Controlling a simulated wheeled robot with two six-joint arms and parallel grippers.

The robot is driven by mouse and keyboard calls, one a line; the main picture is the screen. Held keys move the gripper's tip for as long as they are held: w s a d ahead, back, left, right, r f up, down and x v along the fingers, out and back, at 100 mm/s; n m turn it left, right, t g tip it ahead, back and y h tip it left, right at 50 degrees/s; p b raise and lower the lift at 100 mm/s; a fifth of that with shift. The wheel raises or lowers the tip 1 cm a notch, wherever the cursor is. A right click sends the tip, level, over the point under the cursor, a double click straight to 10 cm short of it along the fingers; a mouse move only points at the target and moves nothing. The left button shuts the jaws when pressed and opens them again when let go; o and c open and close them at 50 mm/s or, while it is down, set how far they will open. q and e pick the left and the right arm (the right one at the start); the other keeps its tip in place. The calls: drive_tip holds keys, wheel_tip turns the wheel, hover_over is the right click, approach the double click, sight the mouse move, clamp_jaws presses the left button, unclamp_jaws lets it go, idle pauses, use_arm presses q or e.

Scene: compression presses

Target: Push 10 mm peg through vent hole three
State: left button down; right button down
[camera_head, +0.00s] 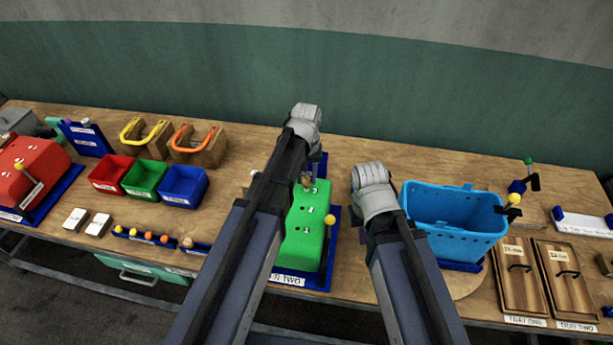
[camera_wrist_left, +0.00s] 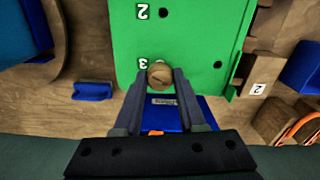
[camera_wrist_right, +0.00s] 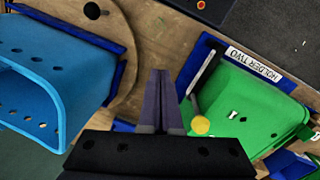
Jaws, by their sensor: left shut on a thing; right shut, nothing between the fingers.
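The green block (camera_head: 302,235) sits on a blue base labelled as holder two and has numbered holes in its top. In the left wrist view my left gripper (camera_wrist_left: 159,86) is shut on a round-headed wooden peg (camera_wrist_left: 158,73), right beside the printed 3 on the green block (camera_wrist_left: 190,35). The peg head covers that spot, so how deep the peg sits cannot be told. In the head view the peg head (camera_head: 306,182) shows beside my left arm. My right gripper (camera_wrist_right: 162,76) is shut and empty, between the green block and the blue basket (camera_wrist_right: 30,85).
The blue basket (camera_head: 450,222) stands right of my right arm. A yellow-knobbed lever (camera_wrist_right: 200,124) is on the green block's side. Red, green and blue bins (camera_head: 184,185) stand left. Two wooden trays (camera_head: 520,276) lie right. The table behind my arms is mostly clear.

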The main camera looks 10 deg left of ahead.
use_arm(q)
drive_tip(key=shift+f+b, duration=0.35)
idle(0.7)
drive_tip(key=shift+r, duration=0.15)
idle(0.3)
drive_tip(key=shift+r+p, duration=2.9)
drive_tip(key=shift+p, duration=0.15)
